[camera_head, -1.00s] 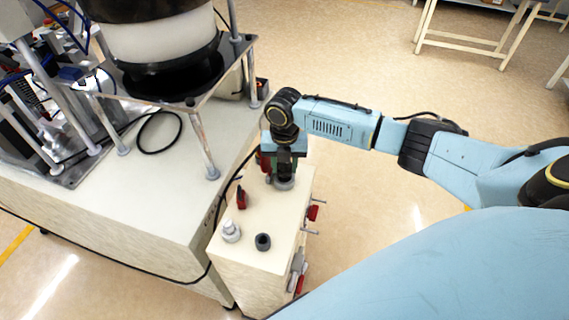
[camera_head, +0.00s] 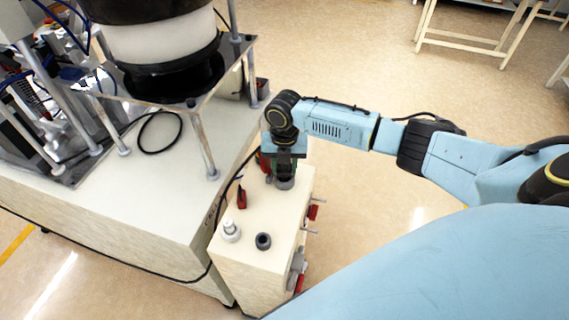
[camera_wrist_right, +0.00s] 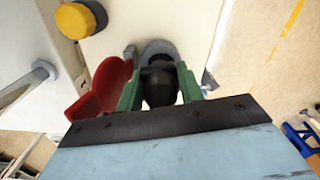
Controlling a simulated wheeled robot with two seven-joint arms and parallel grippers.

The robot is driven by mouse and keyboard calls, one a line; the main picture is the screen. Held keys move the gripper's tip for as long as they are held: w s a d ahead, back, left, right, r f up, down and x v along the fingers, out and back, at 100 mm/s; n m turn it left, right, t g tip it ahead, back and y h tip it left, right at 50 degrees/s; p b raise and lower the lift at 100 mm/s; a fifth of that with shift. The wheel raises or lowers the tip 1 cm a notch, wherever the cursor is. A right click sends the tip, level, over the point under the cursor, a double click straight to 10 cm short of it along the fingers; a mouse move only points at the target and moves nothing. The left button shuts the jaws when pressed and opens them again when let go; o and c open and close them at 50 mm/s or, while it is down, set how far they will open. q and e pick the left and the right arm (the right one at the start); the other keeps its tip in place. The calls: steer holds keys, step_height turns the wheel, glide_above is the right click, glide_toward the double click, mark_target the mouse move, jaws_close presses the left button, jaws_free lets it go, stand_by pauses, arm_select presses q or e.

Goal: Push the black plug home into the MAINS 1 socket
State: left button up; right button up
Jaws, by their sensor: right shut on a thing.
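My right gripper (camera_head: 284,172) points down over the far end of the cream box top. In the right wrist view its green fingers (camera_wrist_right: 160,88) are shut around the black plug (camera_wrist_right: 160,90). The plug stands over a round grey socket (camera_wrist_right: 160,48), and this socket shows under the gripper in the head view (camera_head: 285,183). The plug's lower end is hidden, so I cannot tell how deep it sits. No MAINS 1 label is readable. My left gripper is not in view.
A red lever (camera_wrist_right: 106,88) stands close beside the fingers, with a yellow-and-black knob (camera_wrist_right: 78,20) further off. On the box top are a red switch (camera_head: 241,198), a pale fitting (camera_head: 230,231) and a dark round socket (camera_head: 263,241). The feeder table (camera_head: 150,205) stands to the left.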

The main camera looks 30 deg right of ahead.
mark_target(285, 177)
steer(key=shift+f+b, duration=0.45)
steer(key=shift+f, duration=0.45)
stand_by(0.5)
steer(key=shift+s+a+f+b, duration=0.15)
steer(key=shift+s+f+b, duration=0.2)
steer(key=shift+f, duration=0.15)
steer(key=shift+s+a+f+b, duration=0.1)
steer(key=shift+s+f+b, duration=0.15)
steer(key=shift+f, duration=0.25)
stand_by(0.7)
steer(key=o, duration=1.1)
steer(key=shift+c, duration=1.3)
steer(key=shift+o, duration=0.8)
steer(key=shift+w+d+r+p, duration=0.1)
steer(key=shift+w+r+p, duration=0.15)
steer(key=shift+r+p, duration=0.6)
steer(key=shift+w+d+r+p, duration=0.1)
steer(key=shift+w+r+p, duration=0.15)
steer(key=shift+r+p, duration=1.5)
steer(key=shift+p, duration=0.1)
steer(key=shift+r+p, duration=1.05)
steer(key=shift+d+r, duration=0.1)
